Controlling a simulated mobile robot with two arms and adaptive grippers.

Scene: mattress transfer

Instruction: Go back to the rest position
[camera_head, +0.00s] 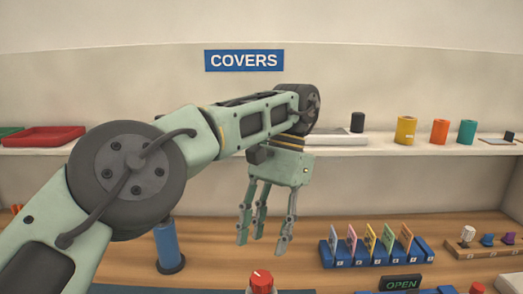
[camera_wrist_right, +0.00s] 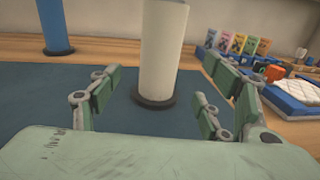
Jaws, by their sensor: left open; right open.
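My left gripper (camera_head: 263,234) hangs fingers down in the middle of the head view, below the shelf edge. Its fingers are spread and empty. My right gripper (camera_wrist_right: 155,88) shows in the right wrist view with its fingers apart. A white upright cylinder on a dark round base (camera_wrist_right: 162,50) stands beyond and between those fingers; I cannot tell whether they touch it. A white quilted mattress (camera_wrist_right: 297,92) lies on a blue base at the right of the wrist view. The right gripper is not visible in the head view.
A blue post (camera_head: 167,245) stands left of the left gripper, and a red knob (camera_head: 261,279) is below it. A blue card rack (camera_head: 375,254) and an OPEN sign (camera_head: 400,283) are at right. The shelf (camera_head: 400,147) holds a red tray (camera_head: 45,136) and coloured rolls (camera_head: 405,130).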

